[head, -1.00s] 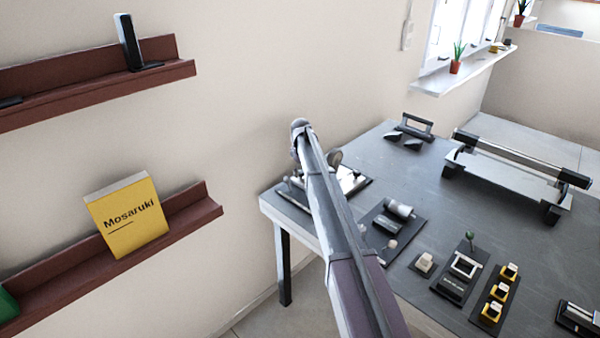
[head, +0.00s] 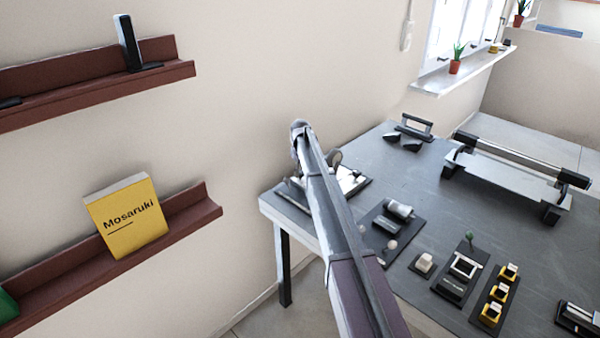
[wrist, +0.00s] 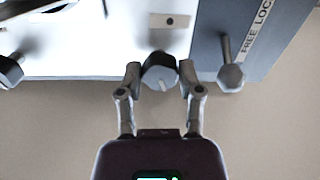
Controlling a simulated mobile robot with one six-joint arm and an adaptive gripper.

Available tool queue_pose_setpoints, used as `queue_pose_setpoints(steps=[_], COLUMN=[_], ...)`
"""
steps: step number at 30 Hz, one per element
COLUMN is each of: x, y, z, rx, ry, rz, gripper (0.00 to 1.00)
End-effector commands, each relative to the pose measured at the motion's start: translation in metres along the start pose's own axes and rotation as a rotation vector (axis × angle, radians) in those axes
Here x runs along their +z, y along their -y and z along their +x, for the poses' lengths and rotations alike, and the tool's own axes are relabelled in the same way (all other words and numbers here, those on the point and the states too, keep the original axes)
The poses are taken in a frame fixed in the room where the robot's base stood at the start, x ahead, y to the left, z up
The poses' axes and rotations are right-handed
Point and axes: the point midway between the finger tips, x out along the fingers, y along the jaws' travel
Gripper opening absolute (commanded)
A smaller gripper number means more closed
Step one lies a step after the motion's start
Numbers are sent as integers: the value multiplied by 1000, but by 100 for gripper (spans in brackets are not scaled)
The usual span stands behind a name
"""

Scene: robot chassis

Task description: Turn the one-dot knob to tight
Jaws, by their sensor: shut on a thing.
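In the wrist view, my gripper (wrist: 160,88) is shut on a dark faceted knob (wrist: 160,70), one finger on each side. The knob has a pale mark low on its face. A beige plate with one dark dot (wrist: 170,21) lies just above it. Another knob (wrist: 230,77) stands to the right, beside a strip lettered "FREE LOC", cut off by the edge. A third knob (wrist: 10,70) is at the left edge. In the head view, my arm hides the gripper and the held knob; part of the panel (head: 352,183) shows beside it. I see no "tight" marking.
The panel sits at the near-left corner of a grey table (head: 430,180). A dark board with a cylinder (head: 398,209) lies close to the right of my arm. Wall shelves (head: 190,212) are to the left, one holding a yellow book (head: 127,216).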

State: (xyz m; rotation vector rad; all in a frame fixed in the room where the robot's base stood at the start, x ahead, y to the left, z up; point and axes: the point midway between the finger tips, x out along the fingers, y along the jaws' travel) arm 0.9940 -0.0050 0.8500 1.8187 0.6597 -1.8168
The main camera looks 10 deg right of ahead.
Motion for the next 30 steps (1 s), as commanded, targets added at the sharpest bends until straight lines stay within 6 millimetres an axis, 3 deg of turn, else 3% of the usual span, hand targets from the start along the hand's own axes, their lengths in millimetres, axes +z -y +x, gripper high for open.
queue_pose_setpoints(steps=[30], x=[1], y=[4], z=[0], rx=[-4], ry=[6], rz=[929], gripper=[0])
